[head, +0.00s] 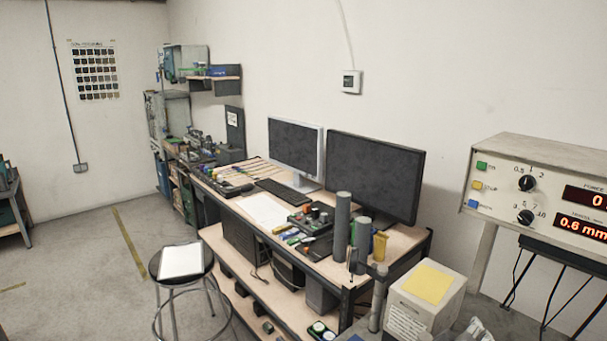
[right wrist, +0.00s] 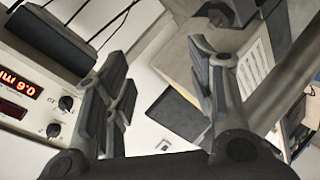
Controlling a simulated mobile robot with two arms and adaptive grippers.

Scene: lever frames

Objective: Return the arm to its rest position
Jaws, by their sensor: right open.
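My right gripper (right wrist: 160,56) shows in the right wrist view, its two grey fingers spread wide apart with nothing between them. The view is turned over, with the instrument panel on the left and a box with a printed label on the right. The right arm and gripper cannot be made out in the head view. My left gripper is in neither view.
The instrument panel (head: 545,185) with red digits stands at the right; it also shows in the right wrist view (right wrist: 40,75). A box with a yellow note (head: 428,285) is low in front. A desk holds two monitors (head: 372,175). A stool (head: 180,262) stands left; floor beyond is clear.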

